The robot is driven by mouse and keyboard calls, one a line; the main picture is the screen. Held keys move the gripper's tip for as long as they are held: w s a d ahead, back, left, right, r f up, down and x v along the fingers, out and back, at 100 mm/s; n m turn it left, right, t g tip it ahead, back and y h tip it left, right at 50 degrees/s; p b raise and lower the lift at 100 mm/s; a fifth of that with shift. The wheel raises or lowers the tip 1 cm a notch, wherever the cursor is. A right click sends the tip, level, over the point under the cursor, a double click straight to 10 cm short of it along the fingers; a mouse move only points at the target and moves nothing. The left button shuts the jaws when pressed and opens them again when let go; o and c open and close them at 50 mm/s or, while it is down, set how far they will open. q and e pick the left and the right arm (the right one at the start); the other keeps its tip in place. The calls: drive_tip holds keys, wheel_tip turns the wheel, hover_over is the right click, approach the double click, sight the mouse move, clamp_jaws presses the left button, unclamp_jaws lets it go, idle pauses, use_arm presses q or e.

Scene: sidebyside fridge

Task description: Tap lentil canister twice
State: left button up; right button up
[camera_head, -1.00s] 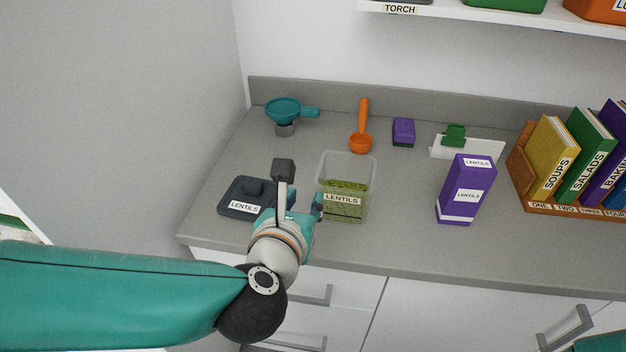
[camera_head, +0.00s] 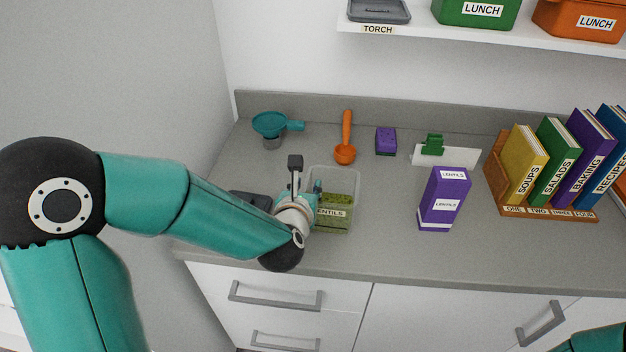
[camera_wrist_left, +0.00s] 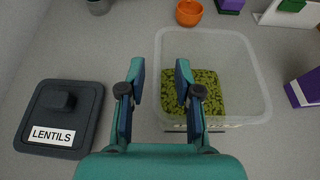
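The lentil canister (camera_head: 347,178) is a clear open-topped box on the counter with green lentils in the bottom and a LENTILS label on its front. In the left wrist view the canister (camera_wrist_left: 245,60) stands upright, ahead and to the right. My left gripper (camera_head: 313,197) is at its left front side in the head view. In the left wrist view the gripper (camera_wrist_left: 158,75) is open and empty. One finger overlaps the canister's left wall; I cannot tell whether they touch. The dark lid (camera_wrist_left: 75,104) labelled LENTILS lies left of the gripper. My right gripper is not in view.
A purple LENTILS carton (camera_head: 444,200) stands to the right. Behind are a teal funnel (camera_head: 270,124), an orange scoop (camera_head: 345,150) and a purple sponge (camera_head: 386,138). Books (camera_head: 560,150) stand at the right. The counter between canister and carton is clear.

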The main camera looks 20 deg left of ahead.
use_arm(q)
drive_tip(key=shift+x, duration=1.4)
clamp_jaws()
